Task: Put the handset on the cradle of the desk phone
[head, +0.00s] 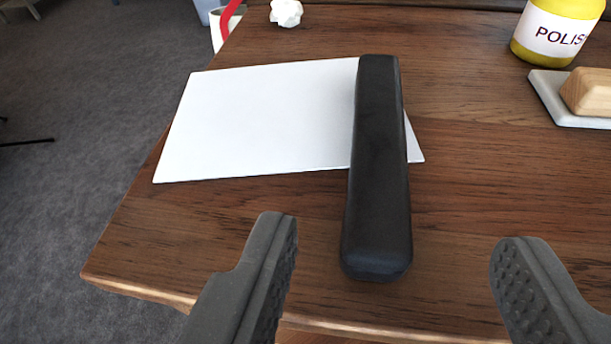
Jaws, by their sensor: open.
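The handset (379,165) is a long black bar. It lies lengthwise, pointing away from me, on the wooden table. Its far part lies over a white sheet of paper and its near end rests close to the table's front edge. My gripper (385,245) is open, with one dark grey finger on each side of the handset's near end. The fingers show gaps to the handset on both sides and do not touch it. The desk phone and its cradle are not in view.
The white sheet (255,120) lies flat on the wooden table (465,190). A crumpled paper ball (286,12) lies at the back. A yellow polish jar (556,30) and a wooden block (590,92) on a pale slab (556,104) stand at the right. Carpet lies beyond the left edge.

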